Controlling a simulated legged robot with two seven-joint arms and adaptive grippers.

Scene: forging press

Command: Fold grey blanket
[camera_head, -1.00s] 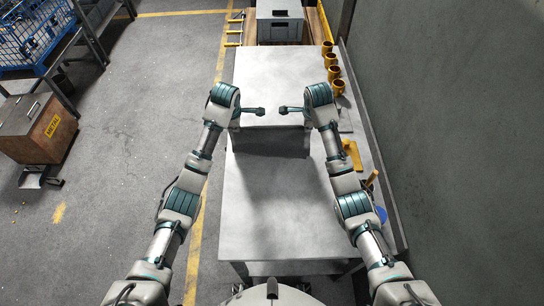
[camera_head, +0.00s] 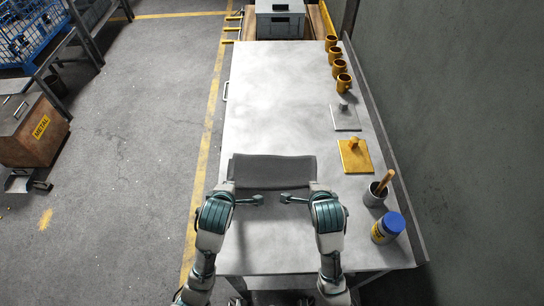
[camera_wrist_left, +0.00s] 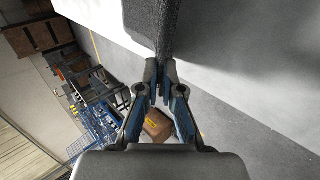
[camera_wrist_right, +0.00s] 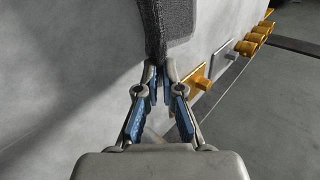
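The grey blanket (camera_head: 272,171) shows in the head view as a dark grey strip across the near part of the table, between my two arms. Its left and right near ends meet my grippers, whose fingertips are hidden behind my wrists there. In the left wrist view, my left gripper (camera_wrist_left: 162,68) is closed on an edge of the blanket (camera_wrist_left: 182,25). In the right wrist view, my right gripper (camera_wrist_right: 160,68) is closed on another edge of the blanket (camera_wrist_right: 168,25). I cannot tell how many layers the blanket has.
The pale table (camera_head: 272,100) is clear beyond the blanket. Along its right side stand several yellow mugs (camera_head: 335,62), a grey plate (camera_head: 344,118), a yellow plate (camera_head: 355,158), a cup with a wooden handle (camera_head: 376,192) and a blue-lidded jar (camera_head: 388,227). A wall borders the right.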

